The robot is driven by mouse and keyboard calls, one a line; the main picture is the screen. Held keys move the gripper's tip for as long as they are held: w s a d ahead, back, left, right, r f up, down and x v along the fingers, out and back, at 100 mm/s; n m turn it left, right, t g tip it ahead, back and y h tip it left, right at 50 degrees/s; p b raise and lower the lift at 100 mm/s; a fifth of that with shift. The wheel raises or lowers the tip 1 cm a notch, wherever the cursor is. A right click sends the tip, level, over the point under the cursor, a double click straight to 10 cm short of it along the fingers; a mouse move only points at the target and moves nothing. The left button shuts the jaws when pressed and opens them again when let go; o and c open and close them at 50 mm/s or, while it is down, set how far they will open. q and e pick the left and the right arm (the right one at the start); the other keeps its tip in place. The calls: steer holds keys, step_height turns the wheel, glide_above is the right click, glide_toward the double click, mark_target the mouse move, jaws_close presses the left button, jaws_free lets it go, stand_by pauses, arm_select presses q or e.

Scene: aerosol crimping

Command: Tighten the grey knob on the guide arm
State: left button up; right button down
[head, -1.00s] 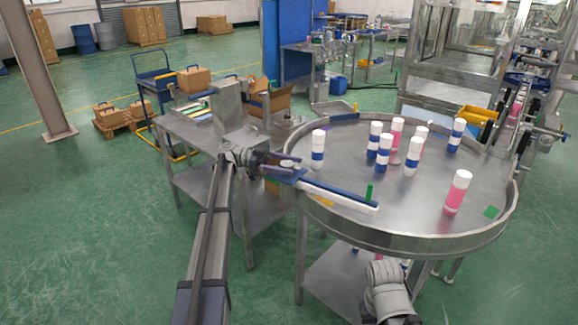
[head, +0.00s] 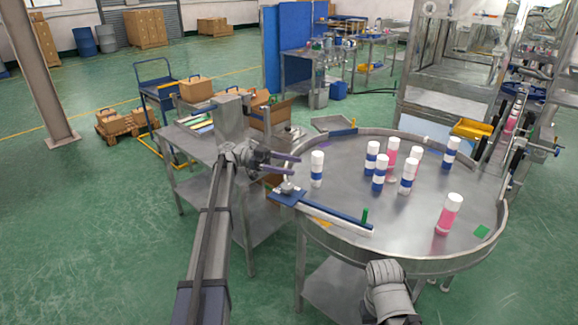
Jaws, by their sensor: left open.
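The guide arm (head: 330,213) is a blue and white bar reaching over the near left rim of the round steel table. The grey knob (head: 287,187) sits on top of the guide arm's left end. My left gripper (head: 291,163) is open and empty. Its two dark fingers point right, and they show just above the knob in the picture, apart from it. The exact height gap cannot be told. My right gripper is not in view; only a grey part of my right arm shows at the bottom.
A steel side table (head: 185,140) with a cardboard box stands left.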

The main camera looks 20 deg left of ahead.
arm_select(q)
steer(key=shift+r+p, duration=0.3)
steer(key=shift+r, duration=0.4)
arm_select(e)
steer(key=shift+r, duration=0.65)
arm_select(q)
steer(key=shift+f, duration=0.1)
